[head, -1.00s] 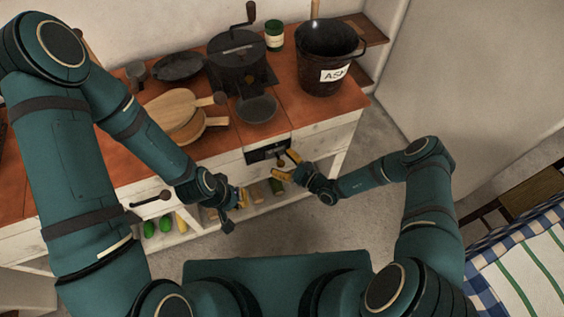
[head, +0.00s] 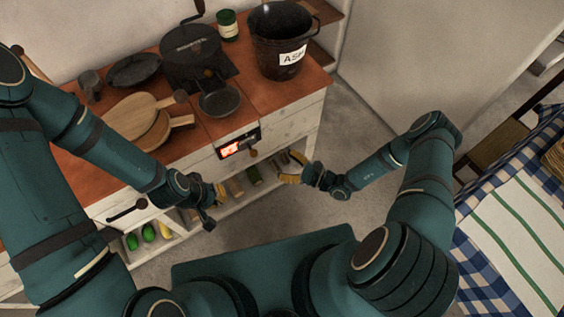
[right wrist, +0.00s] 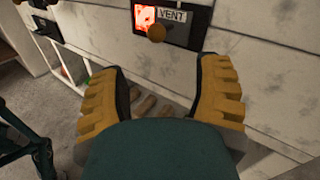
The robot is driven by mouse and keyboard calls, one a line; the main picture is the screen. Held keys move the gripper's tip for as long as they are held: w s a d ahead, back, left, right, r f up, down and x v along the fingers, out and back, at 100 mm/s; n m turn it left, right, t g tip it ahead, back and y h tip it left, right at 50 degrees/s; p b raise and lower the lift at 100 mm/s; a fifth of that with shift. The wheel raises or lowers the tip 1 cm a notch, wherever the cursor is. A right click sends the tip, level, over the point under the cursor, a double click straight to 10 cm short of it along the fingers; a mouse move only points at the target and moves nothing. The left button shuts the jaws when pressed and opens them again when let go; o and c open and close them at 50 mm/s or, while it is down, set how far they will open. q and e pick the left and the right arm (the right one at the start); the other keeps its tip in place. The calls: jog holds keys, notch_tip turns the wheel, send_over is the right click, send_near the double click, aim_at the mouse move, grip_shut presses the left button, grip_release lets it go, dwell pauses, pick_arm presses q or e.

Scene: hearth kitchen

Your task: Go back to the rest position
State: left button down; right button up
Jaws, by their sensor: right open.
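My right gripper (head: 290,168) is open and empty, in front of the white counter and apart from it. Its two yellow-padded fingers (right wrist: 160,100) show spread in the right wrist view. Ahead of it is the vent panel (head: 239,145), with a glowing orange-red window, a "VENT" label (right wrist: 172,15) and a round wooden knob (right wrist: 156,33). My left gripper (head: 217,202) hangs low in front of the counter's open shelf, with no object visible in it; its finger gap is too small to tell.
The counter top (head: 265,95) holds a bucket marked ASH (head: 280,45), a small pan (head: 217,100), a green jar (head: 228,25) and wooden boards (head: 140,115). A table with a checked cloth (head: 520,235) stands at right. Grey floor (head: 345,130) is clear between.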

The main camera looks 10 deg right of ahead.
dwell(0.4)
jog(key=s+a+r+n+g+h, duration=0.2)
jog(key=s+n+g+h, duration=0.1)
jog(key=s+n+g, duration=0.4)
jog(key=s+a+r+n+g+h, duration=0.2)
jog(key=s+n+g+h, duration=0.1)
jog(key=s+n+g, duration=0.4)
jog(key=w+d+r+n+t+h, duration=0.1)
jog(key=w+r+n+t+h, duration=0.2)
jog(key=r+n, duration=0.4)
jog(key=shift+w+n+t+h, duration=0.25)
jog(key=shift+n+t+h, duration=0.15)
jog(key=shift+t+h, duration=0.4)
